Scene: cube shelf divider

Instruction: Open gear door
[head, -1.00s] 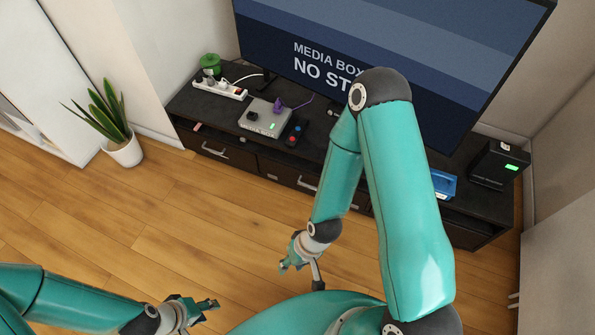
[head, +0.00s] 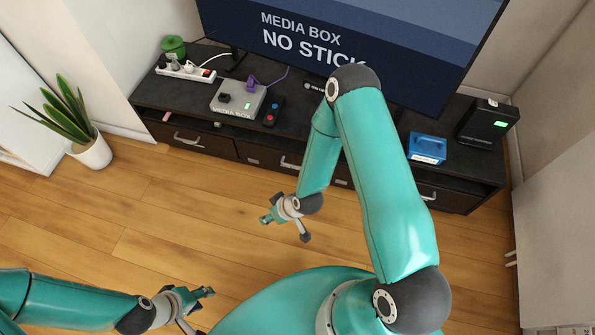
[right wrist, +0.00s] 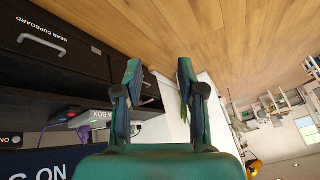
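The right wrist view shows a dark front lettered GEAR CUPBOARD (right wrist: 40,24) with a grey bar handle (right wrist: 42,44); it looks shut. In the head view the lettering is too small to read, and the middle handle (head: 291,163) of the console is partly behind my right arm. My right gripper (head: 286,228) is over the floor in front of the console, apart from the fronts. Its fingers (right wrist: 159,72) are spread and empty. My left gripper (head: 200,312) is low at the bottom of the head view, over the floor, with its fingers apart and empty.
The black console (head: 315,115) bears a media box (head: 238,100), a remote (head: 273,111), a power strip (head: 186,73), a blue box (head: 427,149) and a black device (head: 488,124). A potted plant (head: 92,152) stands left. The wooden floor (head: 180,215) before the console is clear.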

